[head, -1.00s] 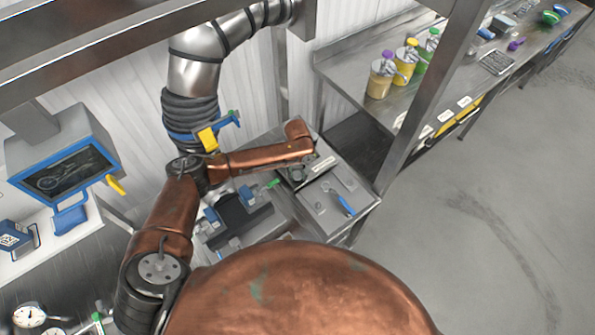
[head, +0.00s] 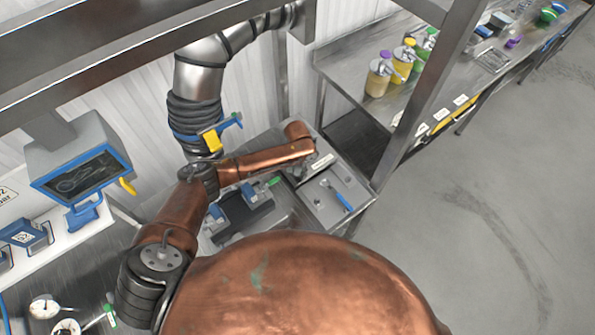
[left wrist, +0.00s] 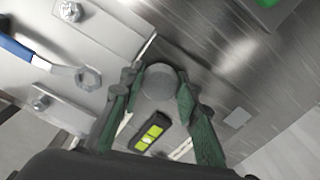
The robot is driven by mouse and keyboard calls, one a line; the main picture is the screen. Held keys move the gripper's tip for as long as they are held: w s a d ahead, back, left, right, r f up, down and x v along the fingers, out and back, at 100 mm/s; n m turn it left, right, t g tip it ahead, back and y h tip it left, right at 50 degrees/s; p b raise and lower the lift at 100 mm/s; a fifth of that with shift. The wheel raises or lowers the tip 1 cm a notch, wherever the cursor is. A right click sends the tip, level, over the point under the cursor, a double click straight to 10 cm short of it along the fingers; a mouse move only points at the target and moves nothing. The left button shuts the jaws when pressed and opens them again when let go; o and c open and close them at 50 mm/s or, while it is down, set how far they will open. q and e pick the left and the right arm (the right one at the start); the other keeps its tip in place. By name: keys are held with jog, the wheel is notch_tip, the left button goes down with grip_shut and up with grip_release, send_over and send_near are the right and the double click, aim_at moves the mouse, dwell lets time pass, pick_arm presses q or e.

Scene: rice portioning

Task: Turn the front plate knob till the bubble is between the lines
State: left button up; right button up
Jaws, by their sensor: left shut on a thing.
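In the left wrist view a grey round knob (left wrist: 158,79) sits between the green fingers of my left gripper (left wrist: 159,94). The gripper is shut on it, one finger on each side. Just below the knob, a dark spirit level with a yellow-green vial (left wrist: 150,132) lies on the metal plate. The vial is small, and I cannot tell exactly where the bubble sits against the lines. In the head view my left arm reaches to the steel bench, and its wrist hides the knob and most of the gripper. My right gripper is not in view.
A blue-handled spanner (head: 338,196) lies on the bench's steel top beside my left wrist. A flexible duct with a blue and yellow fitting (head: 212,139) hangs close behind my forearm. Bottles (head: 379,77) stand on the far bench. The floor at right is clear.

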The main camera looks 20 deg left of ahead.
aim_at(297, 172)
pick_arm(q)
jog(key=shift+a, duration=0.1)
dwell(0.4)
jog(key=o, duration=1.2)
jog(key=shift+c, duration=0.2)
jog(key=shift+r, duration=0.15)
notch_tip(297, 172, up, 12)
